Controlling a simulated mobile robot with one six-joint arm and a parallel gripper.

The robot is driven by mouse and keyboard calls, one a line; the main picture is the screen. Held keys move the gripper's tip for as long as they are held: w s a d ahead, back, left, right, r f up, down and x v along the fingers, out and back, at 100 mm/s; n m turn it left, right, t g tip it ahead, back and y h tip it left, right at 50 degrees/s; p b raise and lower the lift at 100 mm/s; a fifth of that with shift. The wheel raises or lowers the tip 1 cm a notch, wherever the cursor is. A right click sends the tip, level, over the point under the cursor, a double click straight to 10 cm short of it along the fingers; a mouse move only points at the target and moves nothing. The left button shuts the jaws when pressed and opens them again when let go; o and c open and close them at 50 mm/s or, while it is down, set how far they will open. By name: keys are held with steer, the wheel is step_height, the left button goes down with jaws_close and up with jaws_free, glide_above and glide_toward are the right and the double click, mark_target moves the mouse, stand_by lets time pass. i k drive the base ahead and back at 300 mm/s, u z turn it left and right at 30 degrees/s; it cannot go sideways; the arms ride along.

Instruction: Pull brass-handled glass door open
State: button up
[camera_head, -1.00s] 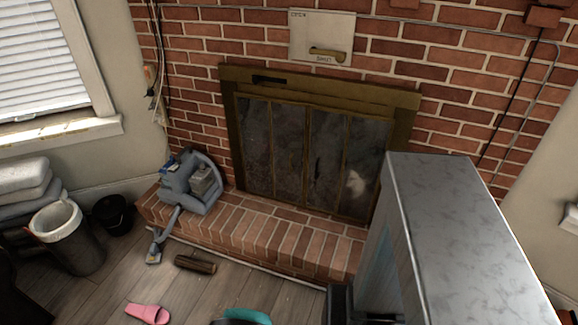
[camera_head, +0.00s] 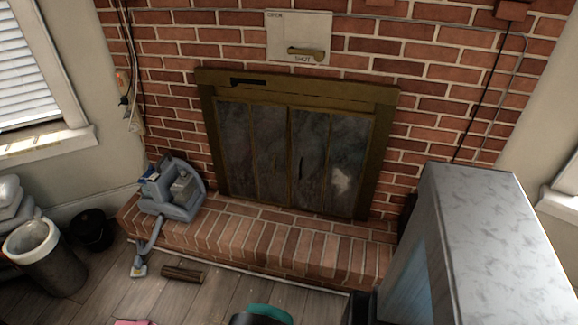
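The fireplace has a brass-coloured frame (camera_head: 385,105) set in the brick wall. Its glass door panels (camera_head: 270,150) are dark and sooty, and they look shut, lying flat within the frame. Thin upright brass strips divide the panels. A small handle-like mark (camera_head: 301,168) shows near the middle, too small to make out clearly. A pale patch shows in the right panel. I cannot make out my gripper in this view, and nothing is seen touching the doors.
A raised brick hearth (camera_head: 290,240) runs before the doors. A blue-grey vacuum cleaner (camera_head: 180,195) stands on its left end, with a log (camera_head: 184,274) on the floor below. A bin (camera_head: 48,262) is at left. A large grey box shape (camera_head: 490,230) fills the right foreground.

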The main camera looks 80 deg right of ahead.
mark_target(270, 125)
steer(key=z, duration=1.25)
steer(key=i, duration=0.6)
steer(key=u, duration=0.1)
steer(key=k, duration=0.6)
steer(key=u, duration=0.05)
